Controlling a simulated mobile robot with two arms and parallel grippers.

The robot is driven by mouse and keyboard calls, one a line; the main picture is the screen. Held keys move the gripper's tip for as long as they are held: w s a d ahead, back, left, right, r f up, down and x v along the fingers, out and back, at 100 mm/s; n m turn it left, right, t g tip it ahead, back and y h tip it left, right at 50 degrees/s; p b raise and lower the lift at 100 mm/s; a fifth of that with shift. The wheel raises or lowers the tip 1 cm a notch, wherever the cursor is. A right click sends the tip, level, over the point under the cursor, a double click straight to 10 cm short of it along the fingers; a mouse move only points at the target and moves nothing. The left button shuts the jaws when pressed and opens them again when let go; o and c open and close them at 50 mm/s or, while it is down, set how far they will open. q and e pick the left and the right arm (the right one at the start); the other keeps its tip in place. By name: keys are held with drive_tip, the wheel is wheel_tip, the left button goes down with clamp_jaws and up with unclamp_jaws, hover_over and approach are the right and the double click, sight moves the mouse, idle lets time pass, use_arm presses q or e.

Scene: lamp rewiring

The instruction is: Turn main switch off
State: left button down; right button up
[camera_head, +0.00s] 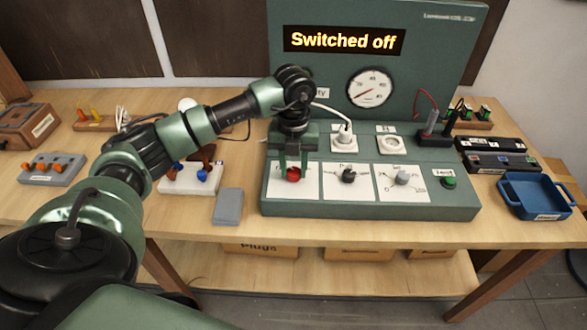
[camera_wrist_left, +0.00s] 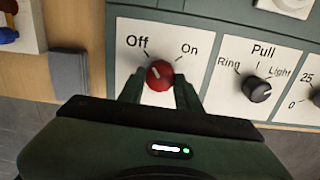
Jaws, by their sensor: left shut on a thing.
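The main switch is a red knob (camera_head: 293,174) on the white left plate of the green panel (camera_head: 350,210). In the left wrist view the red knob (camera_wrist_left: 160,76) sits between the labels Off and On, its white mark tilted toward Off. My left gripper (camera_head: 292,162) reaches down to the knob. In the left wrist view my left gripper (camera_wrist_left: 160,88) has a finger on each side of the knob and is shut on it. The display (camera_head: 343,41) reads "Switched off". My right gripper is not in view.
A black knob (camera_head: 348,175) and a grey knob (camera_head: 402,177) sit to the right on the panel. A plug (camera_head: 344,134) is in a socket above. A grey block (camera_head: 228,206) lies left of the panel, and a blue tray (camera_head: 538,195) stands at the right.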

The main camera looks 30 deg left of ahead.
sight(294, 171)
use_arm(q)
drive_tip(key=shift+w+r+n, duration=0.1)
drive_tip(key=shift+n, duration=0.6)
drive_tip(key=c, duration=1)
unclamp_jaws()
wheel_tip(294, 171, up, 7)
drive_tip(key=shift+f+b, duration=0.2)
drive_tip(key=shift+b, duration=0.85)
drive_tip(key=shift+r, duration=0.6)
